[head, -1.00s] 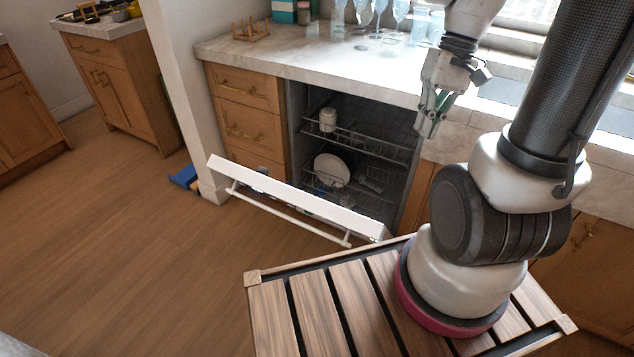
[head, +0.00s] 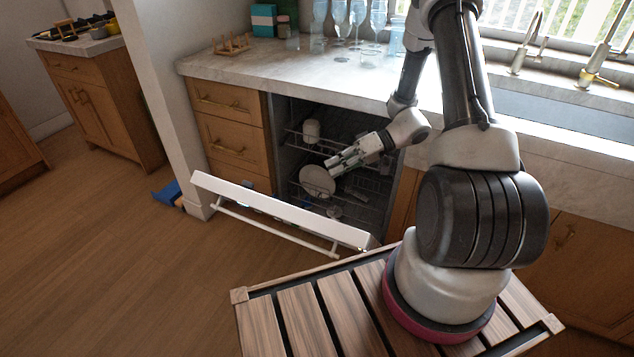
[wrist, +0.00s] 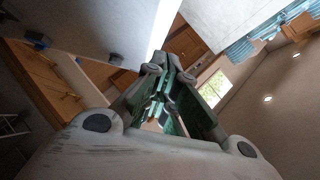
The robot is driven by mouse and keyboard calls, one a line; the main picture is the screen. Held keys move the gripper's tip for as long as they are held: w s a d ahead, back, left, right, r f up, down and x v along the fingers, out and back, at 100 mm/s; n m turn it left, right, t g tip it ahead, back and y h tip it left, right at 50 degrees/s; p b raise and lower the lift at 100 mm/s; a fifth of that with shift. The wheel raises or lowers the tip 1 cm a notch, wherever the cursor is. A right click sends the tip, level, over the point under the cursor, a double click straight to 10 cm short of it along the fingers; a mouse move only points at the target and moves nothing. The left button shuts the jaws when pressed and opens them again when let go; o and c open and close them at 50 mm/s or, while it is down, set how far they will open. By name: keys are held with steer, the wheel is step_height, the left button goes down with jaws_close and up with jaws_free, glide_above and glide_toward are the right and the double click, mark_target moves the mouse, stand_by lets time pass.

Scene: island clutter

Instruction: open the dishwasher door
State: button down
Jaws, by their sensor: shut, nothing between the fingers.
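The dishwasher (head: 281,160) is built in under the counter, with its inside showing. Its white door (head: 280,207) is tipped outward and down, its top edge well clear of the cabinet front, with a bar handle (head: 275,229) along its outer side. My gripper (head: 332,164) is shut and empty. It is in front of the dishwasher opening, above the door's top edge and apart from it. In the wrist view my closed fingers (wrist: 165,95) fill the middle. The door's inner face is mostly hidden in the head view.
Racks inside hold a white cup (head: 312,131) and a white plate (head: 317,181). Glasses stand on the marble counter (head: 300,70) above. A blue object (head: 167,192) lies by the wall's foot. Floor (head: 110,270) left of the door is clear.

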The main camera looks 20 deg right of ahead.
steer(key=x, duration=0.3)
steer(key=s+x, duration=0.1)
steer(key=x, duration=0.3)
steer(key=s+f+x, duration=0.1)
steer(key=x, duration=0.3)
steer(key=shift+a, duration=0.1)
steer(key=shift+s+a+f, duration=0.3)
steer(key=shift+f, duration=0.05)
